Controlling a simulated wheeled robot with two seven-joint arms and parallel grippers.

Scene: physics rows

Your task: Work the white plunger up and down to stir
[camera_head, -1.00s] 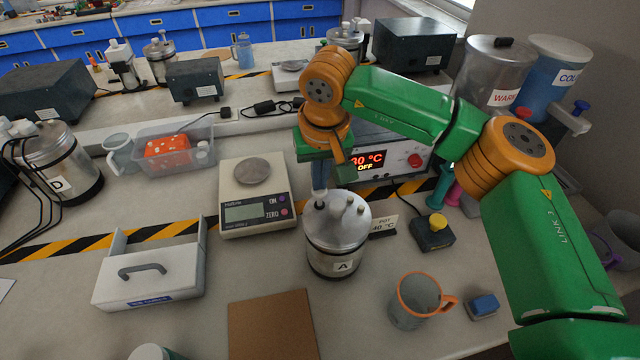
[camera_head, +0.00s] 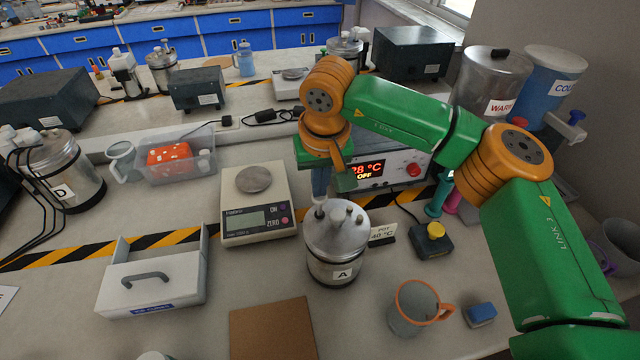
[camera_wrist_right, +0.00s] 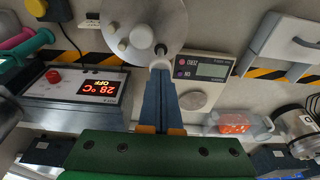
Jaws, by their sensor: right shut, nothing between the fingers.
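A steel pot labelled A (camera_head: 336,265) stands upright at the middle of the bench, with several short knobs on its lid. My right gripper (camera_head: 320,197) is above the left part of that lid, pointing down. Its fingers are together and hold nothing. My left gripper is not in view.
A heater unit (camera_head: 405,160) reading 28 °C and OFF stands behind the pot. A balance (camera_head: 245,232) is left, a mug (camera_head: 410,312) and a yellow-button box (camera_head: 432,246) right. A brown board (camera_head: 272,332) lies in front, a white handled box (camera_head: 165,292) front left.

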